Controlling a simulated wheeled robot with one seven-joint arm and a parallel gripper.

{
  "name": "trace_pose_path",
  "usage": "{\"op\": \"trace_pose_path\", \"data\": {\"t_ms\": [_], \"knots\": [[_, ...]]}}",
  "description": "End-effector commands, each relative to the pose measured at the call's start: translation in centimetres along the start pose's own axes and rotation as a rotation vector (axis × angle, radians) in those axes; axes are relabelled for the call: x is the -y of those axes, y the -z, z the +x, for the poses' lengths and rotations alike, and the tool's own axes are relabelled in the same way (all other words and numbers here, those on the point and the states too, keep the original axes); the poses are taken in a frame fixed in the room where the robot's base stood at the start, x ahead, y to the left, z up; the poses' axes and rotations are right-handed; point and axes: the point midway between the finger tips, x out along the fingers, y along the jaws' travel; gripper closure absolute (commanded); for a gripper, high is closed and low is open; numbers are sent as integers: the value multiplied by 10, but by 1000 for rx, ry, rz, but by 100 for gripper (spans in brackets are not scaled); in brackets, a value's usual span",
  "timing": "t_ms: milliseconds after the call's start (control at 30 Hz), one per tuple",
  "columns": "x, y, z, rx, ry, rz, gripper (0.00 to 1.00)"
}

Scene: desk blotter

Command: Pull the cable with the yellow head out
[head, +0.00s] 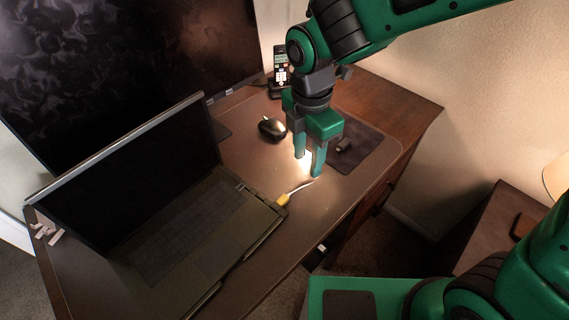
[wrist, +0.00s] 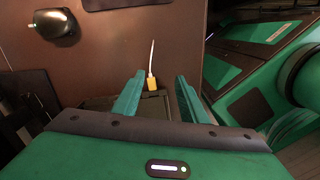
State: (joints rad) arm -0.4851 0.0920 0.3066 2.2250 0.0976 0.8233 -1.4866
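The cable's yellow head (head: 282,200) is at the right side edge of the open laptop (head: 180,240), and its white cord (head: 298,188) runs off to the right over the desk. My gripper (head: 309,172) is above the desk just beyond the cord, fingers pointing down, open with nothing seen between them. In the wrist view the yellow head (wrist: 151,84) shows between my two open fingers (wrist: 160,98), farther off, with the white cord (wrist: 151,57) running up from it. Whether the head is fully seated in the laptop cannot be told.
A black mouse (head: 271,128) lies left of my gripper. A dark pad (head: 356,147) with a small dark object (head: 343,145) on it lies to the right. A phone in a stand (head: 281,70) and a large monitor (head: 120,70) are behind. The desk's front edge is near the cord.

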Motion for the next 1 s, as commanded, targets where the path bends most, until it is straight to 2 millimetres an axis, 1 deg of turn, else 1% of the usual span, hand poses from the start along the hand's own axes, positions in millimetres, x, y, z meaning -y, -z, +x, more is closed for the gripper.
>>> {"op": "trace_pose_path", "data": {"t_ms": [33, 100, 200, 233, 367, 433, 800, 1000], "knots": [[-5, 20, 4, -9, 1, -91, 61], [-10, 39, 8, -20, -2, -189, 61], [-12, 55, 11, -28, -3, -268, 61], [-13, 57, 12, -29, -3, -281, 61], [-13, 60, 20, -31, -4, -297, 61], [-13, 60, 29, -31, -2, -295, 61], [-12, 61, 89, -30, -1, -293, 61], [-13, 62, 110, -30, -3, -291, 61]]}}
